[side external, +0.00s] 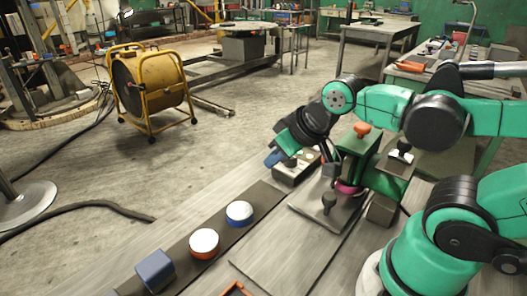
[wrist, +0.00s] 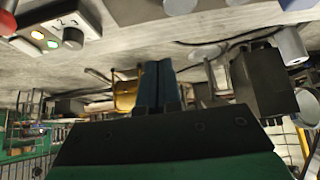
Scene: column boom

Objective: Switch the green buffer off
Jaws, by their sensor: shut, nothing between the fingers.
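The green buffer (side external: 357,146) stands on the bench in the side view, with an orange knob (side external: 362,129) on top and a pink wheel (side external: 347,188) low at its front. A control box (side external: 291,177) sits to its left. In the wrist view this box (wrist: 88,14) is at the upper left, with a dark knob (wrist: 72,38), orange and green lights and number marks. Its switch setting is unclear. My gripper (side external: 270,160) is shut and empty, its blue fingers just left of the box. The fingers (wrist: 158,66) also show together in the wrist view, apart from the box.
A dark strip (side external: 222,240) on the bench carries a blue block (side external: 155,271), an orange-sided puck (side external: 204,246) and a blue-sided puck (side external: 239,215). A grey plate with a dark knob (side external: 328,203) lies before the buffer. A yellow fan (side external: 150,85) stands on the floor beyond.

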